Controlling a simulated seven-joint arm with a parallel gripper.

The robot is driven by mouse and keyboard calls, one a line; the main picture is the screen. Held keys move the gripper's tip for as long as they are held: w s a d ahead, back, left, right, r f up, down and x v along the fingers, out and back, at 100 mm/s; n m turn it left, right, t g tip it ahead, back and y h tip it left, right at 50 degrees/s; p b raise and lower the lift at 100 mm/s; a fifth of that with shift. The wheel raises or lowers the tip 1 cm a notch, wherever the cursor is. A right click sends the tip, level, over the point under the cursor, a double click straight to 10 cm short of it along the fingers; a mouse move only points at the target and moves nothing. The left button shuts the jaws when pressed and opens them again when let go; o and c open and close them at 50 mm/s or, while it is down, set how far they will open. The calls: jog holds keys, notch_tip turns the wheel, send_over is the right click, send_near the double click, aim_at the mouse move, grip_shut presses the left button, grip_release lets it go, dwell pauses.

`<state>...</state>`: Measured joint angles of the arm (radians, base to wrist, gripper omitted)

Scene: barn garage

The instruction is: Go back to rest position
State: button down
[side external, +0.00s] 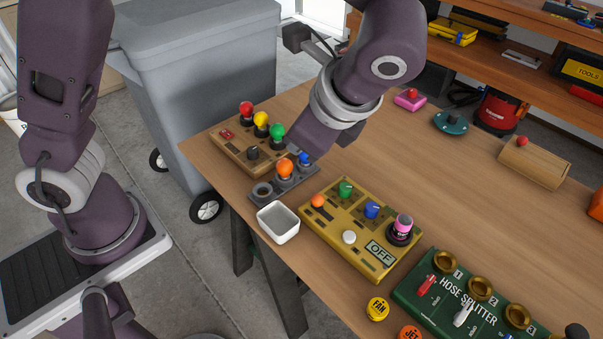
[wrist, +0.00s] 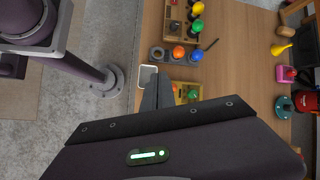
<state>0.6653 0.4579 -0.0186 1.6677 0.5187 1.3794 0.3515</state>
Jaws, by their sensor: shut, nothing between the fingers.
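My gripper shows in the wrist view (wrist: 159,82), its dark fingers together and empty. They point down over the table, overlapping the white square dish (wrist: 148,76) and the yellow control box (wrist: 187,92) in the picture. My arm reaches over the table from the upper part of the picture.
A grey holder (side external: 262,192) carries orange and blue bulbs near the dish. A green hose splitter (side external: 455,305) is at front right. A grey wheeled bin (side external: 205,85) stands beside the table. The table's middle right (side external: 440,180) is clear.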

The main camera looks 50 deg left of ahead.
jog(key=s+a+r+n+t+h, duration=0.2)
jog(key=s+a+r+n+h, duration=0.1)
jog(key=s+n, duration=0.4)
jog(key=s+a+r+n+t+h, duration=0.2)
jog(key=s+a+r+n+h, duration=0.1)
jog(key=s+a+n, duration=0.3)
jog(key=shift+s+a+r+n+t+h, duration=0.15)
jog(key=shift+s+r+n+t+h, duration=0.25)
jog(key=shift+s, duration=0.3)
jog(key=shift+r, duration=0.1)
dwell(0.4)
